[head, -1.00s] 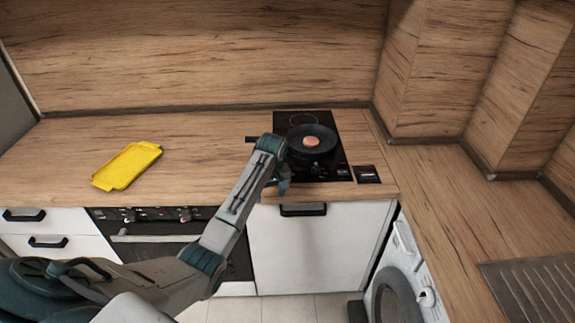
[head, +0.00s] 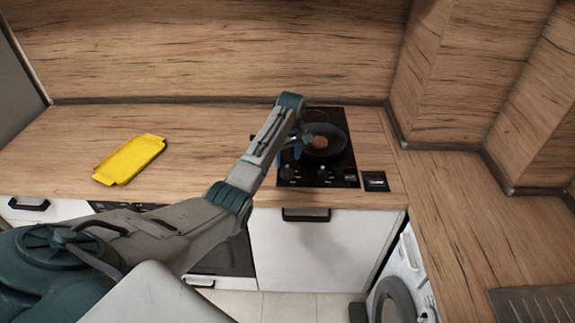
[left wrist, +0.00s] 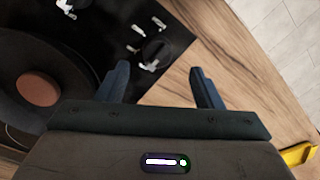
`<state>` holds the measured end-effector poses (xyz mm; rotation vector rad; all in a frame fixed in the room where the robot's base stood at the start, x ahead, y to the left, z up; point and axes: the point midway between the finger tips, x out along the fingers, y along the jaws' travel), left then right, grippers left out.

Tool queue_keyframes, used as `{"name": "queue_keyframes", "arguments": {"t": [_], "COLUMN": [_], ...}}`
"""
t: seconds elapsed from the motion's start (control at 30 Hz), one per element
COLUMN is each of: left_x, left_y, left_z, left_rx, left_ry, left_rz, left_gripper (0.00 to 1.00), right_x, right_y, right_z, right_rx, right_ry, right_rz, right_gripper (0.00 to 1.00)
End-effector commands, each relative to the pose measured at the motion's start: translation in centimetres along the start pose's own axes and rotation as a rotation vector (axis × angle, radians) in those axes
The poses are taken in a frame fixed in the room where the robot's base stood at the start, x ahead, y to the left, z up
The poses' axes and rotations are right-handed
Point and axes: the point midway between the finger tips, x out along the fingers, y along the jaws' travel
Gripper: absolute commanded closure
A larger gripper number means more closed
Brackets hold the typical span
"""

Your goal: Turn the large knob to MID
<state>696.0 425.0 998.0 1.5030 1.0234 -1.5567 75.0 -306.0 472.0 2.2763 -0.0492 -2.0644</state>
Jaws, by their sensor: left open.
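The hob's black control strip (head: 305,176) runs along its front edge, with several small dark knobs. In the left wrist view a round dark knob (left wrist: 156,51) with pale marks around it lies beyond the fingertips; I cannot read any label or its setting. My left gripper (left wrist: 160,80) is open and empty, its two blue fingers apart and pointing toward the hob and worktop. In the head view the left gripper (head: 293,148) is over the left part of the hob, partly hidden by its own arm. It appears apart from the knobs. My right gripper is in neither view.
A dark pan (head: 334,150) holding a brown patty (head: 319,143) stands on the hob, close to the gripper. A small black panel (head: 375,181) is set right of the hob. A yellow tray (head: 130,160) lies on the left worktop. Bare worktop lies between tray and hob.

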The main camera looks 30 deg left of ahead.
Motion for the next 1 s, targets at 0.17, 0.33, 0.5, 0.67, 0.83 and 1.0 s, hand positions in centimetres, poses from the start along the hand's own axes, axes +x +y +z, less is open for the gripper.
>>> {"name": "queue_keyframes", "arguments": {"t": [0.17, 0.33, 0.5, 0.67, 0.83, 1.0], "left_x": [3.0, 5.0, 5.6, 5.6, 5.6, 5.6], "left_y": [-0.1, 0.0, 0.0, 0.0, 0.0, 0.0], "left_z": [0.1, 0.1, 0.1, 0.1, 0.1, 0.0], "left_rx": [0.001, 0.001, 0.001, 0.001, 0.001, 0.001], "left_ry": [-0.002, 0.000, 0.000, 0.001, 0.001, 0.001], "left_rz": [-0.002, 0.000, 0.000, 0.001, 0.001, 0.001], "left_gripper": [0.40, 0.40, 0.40, 0.40, 0.65, 0.84], "right_x": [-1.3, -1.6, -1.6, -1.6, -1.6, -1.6], "right_y": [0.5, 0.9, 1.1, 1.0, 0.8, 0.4], "right_z": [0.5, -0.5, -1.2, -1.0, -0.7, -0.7], "right_rx": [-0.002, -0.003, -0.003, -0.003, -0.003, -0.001], "right_ry": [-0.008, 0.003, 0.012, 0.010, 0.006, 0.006], "right_rz": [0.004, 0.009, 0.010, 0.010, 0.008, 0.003], "right_gripper": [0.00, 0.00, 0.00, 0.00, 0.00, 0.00]}}
